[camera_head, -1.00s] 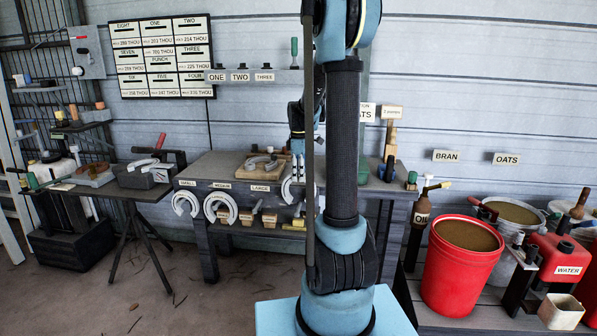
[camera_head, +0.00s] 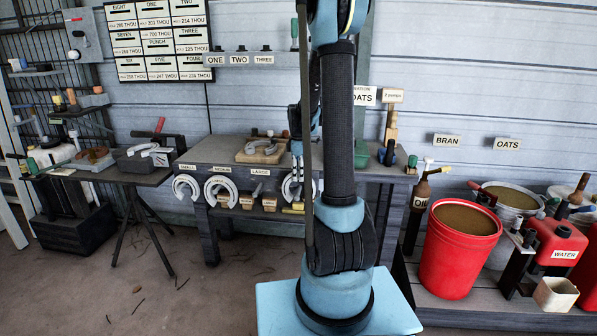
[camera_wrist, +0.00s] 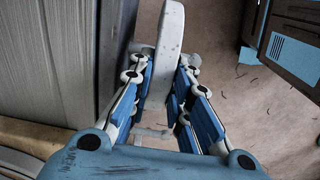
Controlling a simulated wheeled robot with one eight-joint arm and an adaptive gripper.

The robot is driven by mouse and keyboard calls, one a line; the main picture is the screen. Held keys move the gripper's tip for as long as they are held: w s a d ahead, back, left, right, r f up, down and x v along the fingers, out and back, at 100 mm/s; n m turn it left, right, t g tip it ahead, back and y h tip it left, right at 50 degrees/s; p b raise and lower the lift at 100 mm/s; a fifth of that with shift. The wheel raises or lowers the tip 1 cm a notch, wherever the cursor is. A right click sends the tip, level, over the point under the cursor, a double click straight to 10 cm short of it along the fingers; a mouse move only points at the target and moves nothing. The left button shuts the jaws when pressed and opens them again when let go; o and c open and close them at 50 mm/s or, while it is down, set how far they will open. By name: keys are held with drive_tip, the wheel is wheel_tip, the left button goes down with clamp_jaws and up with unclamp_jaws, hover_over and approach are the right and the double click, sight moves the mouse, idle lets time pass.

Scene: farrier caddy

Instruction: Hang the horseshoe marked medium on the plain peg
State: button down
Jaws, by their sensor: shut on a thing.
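My gripper (camera_wrist: 160,95) is shut on a pale grey horseshoe (camera_wrist: 164,55), seen nearly edge-on between the blue fingers in the wrist view. In the head view the held horseshoe (camera_head: 288,188) is in front of the bench, right of the LARGE label, partly hidden by my arm. Its size marking is not readable. Another horseshoe (camera_head: 185,187) hangs on the bench front under the SMALL label, and one (camera_head: 220,189) under the MEDIUM label. No horseshoe shows under the LARGE label (camera_head: 260,172). I cannot make out the plain peg.
The dark workbench (camera_head: 208,222) has a wooden board (camera_head: 258,157) on top and wooden blocks below its front edge. A tripod stand (camera_head: 150,178) is at the left. A red bucket of grain (camera_head: 455,265) stands at the right. The floor before the bench is clear.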

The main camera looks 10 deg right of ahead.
sight(299, 190)
drive_tip(key=shift+f, duration=2.35)
drive_tip(key=c, duration=1.4)
unclamp_jaws()
drive_tip(key=shift+r, duration=0.1)
wheel_tip(299, 190, up, 12)
drive_tip(key=shift+f, duration=0.15)
